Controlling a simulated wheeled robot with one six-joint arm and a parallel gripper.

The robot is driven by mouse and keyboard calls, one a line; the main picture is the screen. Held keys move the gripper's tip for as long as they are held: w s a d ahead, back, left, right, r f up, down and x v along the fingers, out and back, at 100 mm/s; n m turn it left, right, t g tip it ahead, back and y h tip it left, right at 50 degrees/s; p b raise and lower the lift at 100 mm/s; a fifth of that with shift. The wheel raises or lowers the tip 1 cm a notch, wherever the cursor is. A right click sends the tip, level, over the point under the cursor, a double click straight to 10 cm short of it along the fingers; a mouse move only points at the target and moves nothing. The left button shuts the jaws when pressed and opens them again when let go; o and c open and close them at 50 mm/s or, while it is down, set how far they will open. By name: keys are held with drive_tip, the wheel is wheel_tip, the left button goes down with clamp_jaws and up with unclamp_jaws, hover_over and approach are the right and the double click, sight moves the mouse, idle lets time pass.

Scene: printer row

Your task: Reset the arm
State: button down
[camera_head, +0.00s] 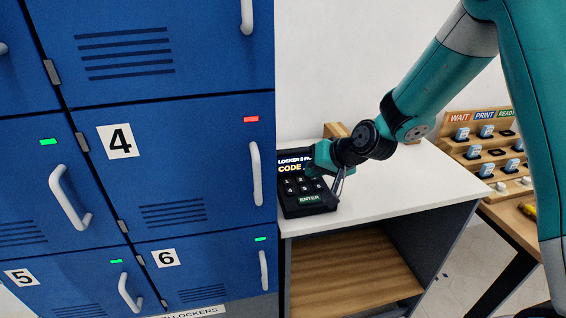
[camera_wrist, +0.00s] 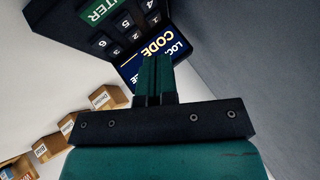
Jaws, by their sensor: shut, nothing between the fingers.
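My teal arm reaches from the upper right down to the white-topped counter (camera_head: 400,185). My gripper (camera_head: 338,190) is at the black keypad (camera_head: 310,211), over its right side, with its fingers pointing down. The keypad has a lit screen reading "LOCKER" and "CODE", number keys and a green ENTER key. In the wrist view my gripper (camera_wrist: 155,62) is shut and empty, with its fingertips in front of the keypad screen (camera_wrist: 155,45). I cannot tell whether the fingertips touch the keypad. My gripper hides part of the screen and some keys.
Blue lockers (camera_head: 190,160) with white handles stand at the left, close to the keypad. Locker 4 shows a red light (camera_head: 251,119); others show green. A wooden rack (camera_head: 490,150) labelled WAIT, PRINT, READY stands right. Small labelled boxes (camera_wrist: 105,98) stand behind. The counter's right part is clear.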

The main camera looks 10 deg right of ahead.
drive_tip(key=s+a+r+n+g, duration=0.2)
drive_tip(key=s+a+r, duration=0.1)
drive_tip(key=s+r, duration=0.3)
drive_tip(key=s+a+r+n+g, duration=0.2)
drive_tip(key=s+a+r+n, duration=0.15)
drive_tip(key=s, duration=0.55)
drive_tip(key=s+d+r+n+g+h, duration=0.1)
drive_tip(key=s+r+n+g, duration=0.2)
drive_tip(key=s, duration=1.3)
drive_tip(key=shift+r, duration=0.35)
